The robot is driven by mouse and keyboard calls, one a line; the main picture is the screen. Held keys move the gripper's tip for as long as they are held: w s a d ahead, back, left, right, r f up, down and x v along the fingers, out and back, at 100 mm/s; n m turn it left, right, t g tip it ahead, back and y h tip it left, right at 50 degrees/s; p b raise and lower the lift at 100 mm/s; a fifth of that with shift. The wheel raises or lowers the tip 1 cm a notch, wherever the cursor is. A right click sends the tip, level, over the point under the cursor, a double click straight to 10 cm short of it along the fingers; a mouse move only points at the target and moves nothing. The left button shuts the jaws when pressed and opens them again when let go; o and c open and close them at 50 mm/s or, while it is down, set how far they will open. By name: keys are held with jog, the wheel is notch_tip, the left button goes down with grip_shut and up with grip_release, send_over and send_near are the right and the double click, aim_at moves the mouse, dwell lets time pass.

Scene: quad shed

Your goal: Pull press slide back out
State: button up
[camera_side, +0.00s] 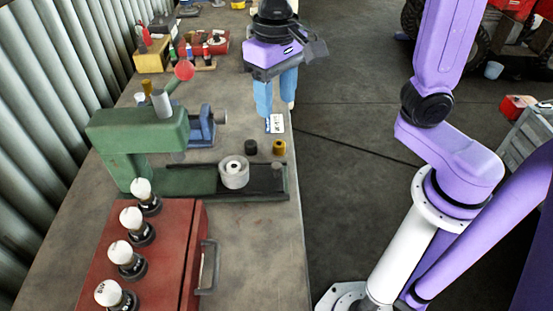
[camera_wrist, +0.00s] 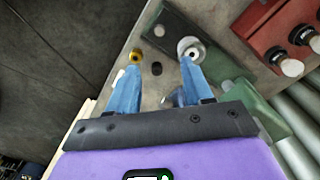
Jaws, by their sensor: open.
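The green press (camera_side: 140,135) stands on the bench, with its base reaching right toward the bench's front edge. A dark slide (camera_side: 262,183) lies along that base, and a pale round metal piece with a hole (camera_side: 233,172) sits on it, clear of the press head. In the wrist view the round piece (camera_wrist: 190,47) is near the tip of the right finger; I cannot tell whether they touch there, but the side view shows them well apart. My gripper (camera_side: 277,105) is open and empty, pointing down near the bench's front edge, behind the press.
A black cylinder (camera_side: 251,147) and a yellow one (camera_side: 279,147) stand between my gripper and the slide. A small white card (camera_side: 275,123) lies by the fingertips. A blue vise (camera_side: 202,125) is behind the press. A red box (camera_side: 150,250) with several white-topped knobs is in front.

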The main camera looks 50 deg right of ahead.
aim_at(277, 165)
notch_tip(277, 165, down, 17)
jog(key=shift+r, duration=0.15)
dwell(0.4)
jog(key=shift+s, duration=0.1)
grip_shut()
